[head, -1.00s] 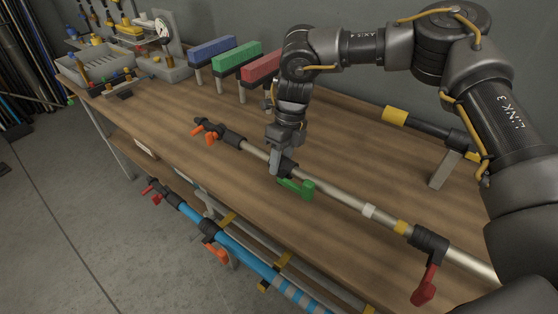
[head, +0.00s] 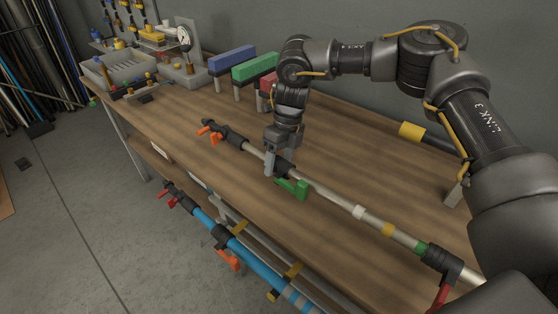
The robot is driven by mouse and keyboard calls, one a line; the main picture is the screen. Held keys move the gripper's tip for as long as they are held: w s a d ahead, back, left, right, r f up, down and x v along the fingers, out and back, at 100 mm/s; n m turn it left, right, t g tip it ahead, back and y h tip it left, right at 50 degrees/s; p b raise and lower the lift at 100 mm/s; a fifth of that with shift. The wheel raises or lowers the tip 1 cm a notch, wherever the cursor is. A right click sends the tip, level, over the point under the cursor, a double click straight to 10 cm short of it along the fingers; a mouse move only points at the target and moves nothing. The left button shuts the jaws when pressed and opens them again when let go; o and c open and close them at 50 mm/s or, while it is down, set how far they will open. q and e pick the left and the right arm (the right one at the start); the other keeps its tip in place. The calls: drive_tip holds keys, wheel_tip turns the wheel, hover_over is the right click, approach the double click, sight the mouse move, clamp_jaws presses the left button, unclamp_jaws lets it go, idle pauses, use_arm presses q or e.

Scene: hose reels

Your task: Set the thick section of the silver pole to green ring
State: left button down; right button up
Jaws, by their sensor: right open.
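The silver pole (head: 331,196) lies slanting along the bench, with dark collars bearing an orange lever (head: 211,129), a green lever (head: 293,188) and a red lever (head: 440,297). White (head: 358,212), yellow (head: 388,230) and green (head: 421,247) rings sit on it between the green-lever and red-lever collars. The green ring shows just left of the red-lever collar (head: 442,260). My right gripper (head: 275,165) is open at the green-lever collar, its fingers reaching down at the pole; the far finger is mostly hidden. My left gripper is not in view.
A blue pole (head: 250,260) with levers lies below the bench front. Blue (head: 231,60) and green (head: 255,67) blocks on posts stand behind, with a grey bin (head: 118,70) and a gauge (head: 184,38) at the far left. The bench (head: 180,105) left of the pole is mostly clear.

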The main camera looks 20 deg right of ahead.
drive_tip(key=v, duration=1.1)
drive_tip(key=shift+b, duration=0.35)
